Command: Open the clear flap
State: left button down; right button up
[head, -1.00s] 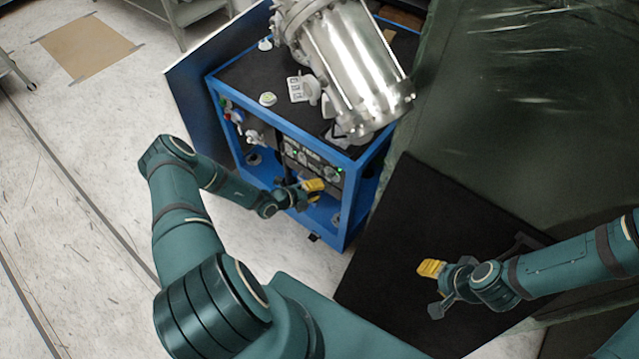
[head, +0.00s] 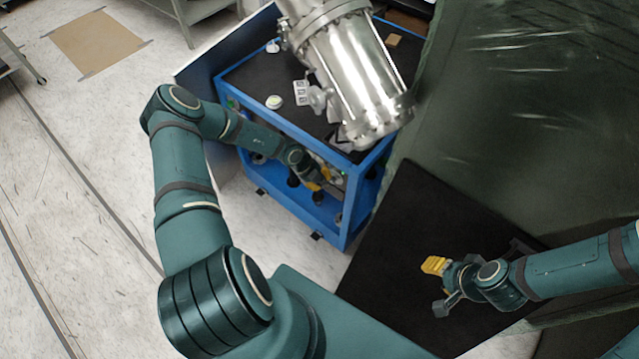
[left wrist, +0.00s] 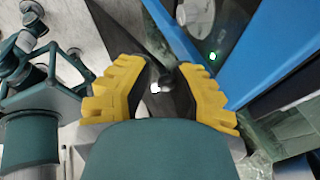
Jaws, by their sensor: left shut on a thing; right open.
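A large glossy see-through sheet (head: 520,110) hangs at the right of the head view, dark greenish with bright creases; I take it to be the clear flap. My left gripper (head: 320,180) is at the front of the blue cart (head: 343,215), its fingers partly hidden by my wrist. My right gripper (head: 437,286) is open and empty above a black mat (head: 400,310), apart from the sheet.
A shiny metal vessel (head: 350,75) stands on the cart's black top, with small white fittings beside it. A tan floor patch (head: 97,43) and metal shelf legs (head: 183,22) are at the upper left. The pale floor (head: 70,190) at left is clear.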

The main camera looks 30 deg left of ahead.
pick_arm(q)
jog(key=shift+w+r+g, duration=0.8)
jog(key=shift+r, duration=0.1)
jog(key=shift+d, duration=0.1)
